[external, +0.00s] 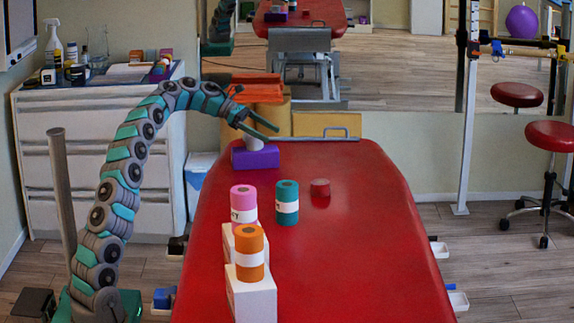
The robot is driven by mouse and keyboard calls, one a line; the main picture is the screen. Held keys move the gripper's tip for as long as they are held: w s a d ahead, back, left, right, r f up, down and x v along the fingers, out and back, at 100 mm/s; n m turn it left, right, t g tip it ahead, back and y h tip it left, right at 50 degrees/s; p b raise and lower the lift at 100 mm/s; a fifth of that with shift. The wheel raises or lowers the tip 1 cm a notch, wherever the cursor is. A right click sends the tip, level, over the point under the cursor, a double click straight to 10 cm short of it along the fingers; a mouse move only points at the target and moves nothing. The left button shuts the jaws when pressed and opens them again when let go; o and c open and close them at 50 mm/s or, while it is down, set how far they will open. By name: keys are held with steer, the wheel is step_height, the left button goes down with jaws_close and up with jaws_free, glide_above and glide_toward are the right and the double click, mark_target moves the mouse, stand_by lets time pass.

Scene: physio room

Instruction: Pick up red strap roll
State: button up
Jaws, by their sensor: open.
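The red strap roll (320,187) is a small, short red cylinder on the red treatment table (365,240), right of the teal roll (287,203). It stands out little from the red surface. My gripper (273,135) is above the far end of the table, up and to the left of the red roll and apart from it. Its two teal fingers are spread, with nothing seen between them. They point right and slightly down. A purple block (255,158) with a pale object on it is below the gripper; the gripper partly hides the pale object.
Pink (243,204) and orange (249,251) rolls stand on white boxes (252,297) at the near left of the table. The table's right side is clear. A drawer cabinet (100,160) with bottles is at left. A mirror and red stools (550,136) are behind.

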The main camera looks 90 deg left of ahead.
mark_target(328, 192)
steer(key=w+d+f+m+h, duration=0.1)
steer(key=w+d+f, duration=0.1)
steer(key=w+d, duration=0.2)
steer(key=w+d+f+m+g+h, duration=0.1)
steer(key=w+d+f, duration=0.1)
steer(key=w+d, duration=0.3)
steer(key=w+d+f+m+h, duration=0.1)
steer(key=w+d+f+h, duration=0.1)
steer(key=w+d, duration=0.2)
steer(key=shift+w+d+f+m+g, duration=0.15)
steer(key=shift+w+d+m+g, duration=0.15)
steer(key=shift+w+g, duration=0.15)
steer(key=shift+f+b, duration=0.3)
steer(key=shift+f, duration=0.6)
step_height(328, 192, down, 3)
steer(key=shift+r, duration=0.1)
steer(key=shift+x, duration=0.9)
steer(key=shift+w+d, duration=0.4)
steer(key=shift+w, duration=0.05)
steer(key=c, duration=1.4)
